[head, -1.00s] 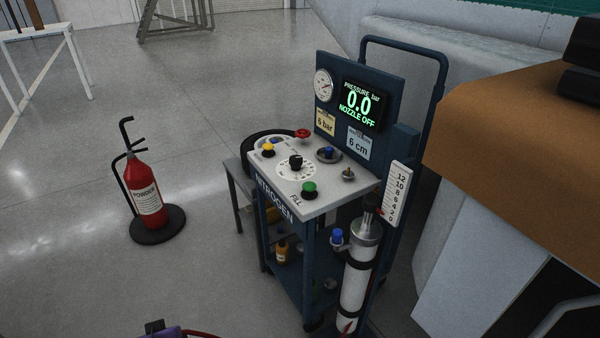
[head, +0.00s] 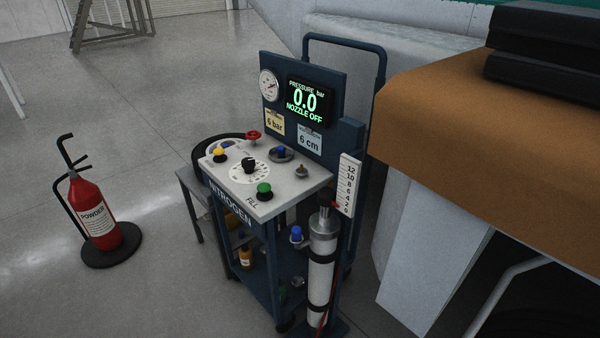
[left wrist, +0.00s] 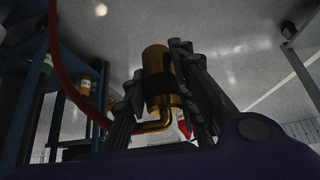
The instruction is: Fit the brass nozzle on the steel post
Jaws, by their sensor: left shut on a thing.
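The brass nozzle (left wrist: 156,62) stands upright between the fingers of my left gripper (left wrist: 160,68) in the left wrist view. The gripper is shut on it. A dark band wraps the nozzle's middle, and a bent brass pipe leaves its lower end. In the head view a white cylinder (head: 320,275) with a steel top (head: 323,221) is strapped to the cart's front right. A short metal stub (head: 301,172) stands on the cart's top panel. I cannot tell which of these parts is the steel post. Neither gripper shows in the head view.
The blue nitrogen cart (head: 268,254) carries knobs, a gauge (head: 268,84) and a display (head: 306,101) reading 0.0 and NOZZLE OFF. A red hose (left wrist: 61,70) runs past my left gripper. A fire extinguisher (head: 93,215) stands left; a brown-topped bench (head: 450,120) stands right.

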